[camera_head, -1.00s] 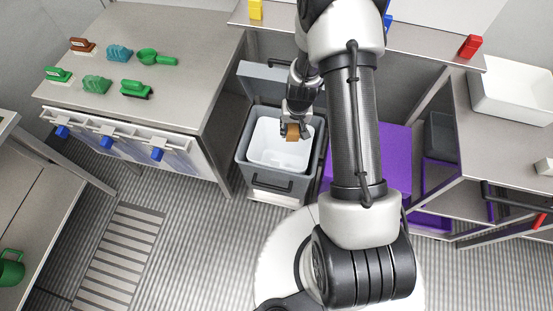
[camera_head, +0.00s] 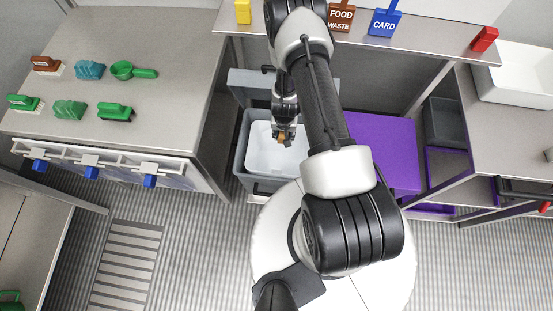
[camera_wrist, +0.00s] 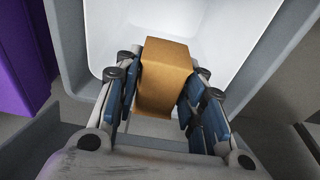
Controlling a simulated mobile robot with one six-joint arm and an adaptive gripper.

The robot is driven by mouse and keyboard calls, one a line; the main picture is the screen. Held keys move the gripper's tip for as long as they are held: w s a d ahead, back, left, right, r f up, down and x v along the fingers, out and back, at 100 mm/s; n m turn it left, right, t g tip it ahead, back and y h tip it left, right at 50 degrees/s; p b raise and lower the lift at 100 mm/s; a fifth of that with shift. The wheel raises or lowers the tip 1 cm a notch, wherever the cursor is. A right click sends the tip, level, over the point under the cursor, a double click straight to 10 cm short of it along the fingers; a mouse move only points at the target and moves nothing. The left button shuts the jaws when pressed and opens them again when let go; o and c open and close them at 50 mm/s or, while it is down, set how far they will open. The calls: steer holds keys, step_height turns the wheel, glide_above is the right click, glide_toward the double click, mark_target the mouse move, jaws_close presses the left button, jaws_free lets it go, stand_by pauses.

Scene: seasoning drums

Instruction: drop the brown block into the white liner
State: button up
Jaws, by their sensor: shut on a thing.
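The brown block (camera_wrist: 164,78) is held between the two blue-padded fingers of my gripper (camera_wrist: 160,100) in the wrist view. In the head view the block (camera_head: 284,139) shows small below my gripper (camera_head: 285,137). The white liner (camera_head: 263,157) is an open tub inside a grey bin, and my gripper is over its opening in the head view. In the wrist view the white liner (camera_wrist: 218,38) shows behind and around the block. How far the block is above the liner's floor I cannot tell. My arm hides part of the bin's right side.
The grey bin (camera_head: 241,150) has its lid raised behind. A purple surface (camera_head: 385,150) lies to its right. A counter (camera_head: 160,60) with green, teal and brown tools is at left. Brown and blue signs, a yellow block and a red block line the back shelf.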

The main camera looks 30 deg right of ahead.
steer(key=shift+w+f+b, duration=0.1)
steer(key=shift+f+b, duration=1.05)
steer(key=shift+f, duration=0.85)
steer(key=o, duration=0.9)
steer(key=shift+o, duration=0.2)
steer(key=shift+r, duration=0.15)
steer(key=r, duration=0.4)
steer(key=s+r, duration=0.1)
steer(key=r, duration=0.2)
steer(key=a+r, duration=0.1)
steer(key=r, duration=0.3)
steer(key=shift+s+r, duration=0.25)
steer(key=shift+r, duration=0.1)
